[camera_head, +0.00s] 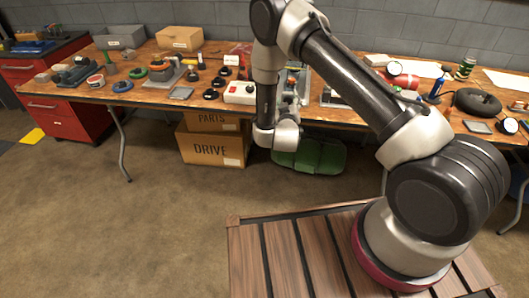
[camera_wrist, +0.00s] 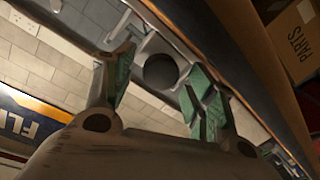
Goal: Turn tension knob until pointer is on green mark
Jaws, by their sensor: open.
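In the wrist view my gripper (camera_wrist: 161,78) is open, with a green-padded finger on each side. A dark round knob (camera_wrist: 159,70) on a pale grey mount shows between the fingers; it looks like the tension knob. A gap shows on both sides of it, and I cannot tell how far ahead of the fingertips it lies. I can make out neither the pointer nor the green mark. In the head view my arm covers that part of the bench, and my gripper's fingers cannot be made out.
Open floor lies in front.

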